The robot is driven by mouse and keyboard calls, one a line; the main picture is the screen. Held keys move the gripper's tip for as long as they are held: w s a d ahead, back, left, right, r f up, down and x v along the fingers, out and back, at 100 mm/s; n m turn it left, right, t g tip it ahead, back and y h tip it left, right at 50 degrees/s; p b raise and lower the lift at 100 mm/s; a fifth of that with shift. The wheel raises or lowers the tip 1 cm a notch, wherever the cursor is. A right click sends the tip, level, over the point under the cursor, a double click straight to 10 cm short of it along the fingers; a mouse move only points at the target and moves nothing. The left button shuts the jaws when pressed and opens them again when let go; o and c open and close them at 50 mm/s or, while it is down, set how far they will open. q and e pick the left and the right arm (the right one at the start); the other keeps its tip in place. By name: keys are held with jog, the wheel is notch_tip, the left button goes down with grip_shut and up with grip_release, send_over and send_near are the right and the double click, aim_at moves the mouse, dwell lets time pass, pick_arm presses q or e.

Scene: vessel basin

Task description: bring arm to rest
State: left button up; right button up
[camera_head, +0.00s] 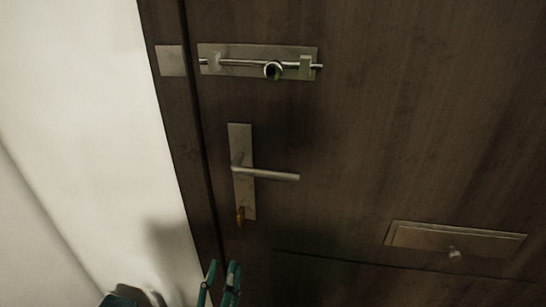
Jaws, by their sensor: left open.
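My left gripper (221,283) shows at the bottom edge, left of centre. Its two teal fingers point up and stand apart, with nothing seen between them. It is below the door handle and appears clear of it, though the depth between them is hard to tell. Part of my left arm shows dark at the bottom left. My right gripper is outside the view.
A dark wooden door (400,130) fills most of the view. It bears a sliding bolt (240,62), a lever handle (270,175) with a key (240,215) below, and a metal flap (450,238) with a knob. A pale wall (80,130) is at left.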

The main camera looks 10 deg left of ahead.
pick_arm(q)
jog(key=s+d+f+m+g+h+p, duration=0.15)
jog(key=f+g, duration=0.35)
jog(key=f, duration=1.1)
jog(key=s+d+f+m+g+h, duration=0.1)
jog(key=s+f+g, duration=0.3)
jog(key=f, duration=1.3)
jog(key=s+a+f+g+y+p, duration=0.1)
jog(key=s+a+f+g, duration=0.2)
jog(key=s+f+g, duration=0.55)
jog(key=s+a+f+g, duration=0.1)
jog(key=s+a+f, duration=0.1)
jog(key=s, duration=0.3)
jog(key=s+a+f+g+y, duration=0.1)
jog(key=s+a+f, duration=0.2)
jog(key=s+f, duration=0.2)
jog(key=s+a+f+g+y+p, duration=0.1)
jog(key=s+a+f+g, duration=0.1)
jog(key=s, duration=0.4)
jog(key=shift+s+a+f, duration=0.25)
jog(key=shift+s+f, duration=0.15)
jog(key=shift+f, duration=0.35)
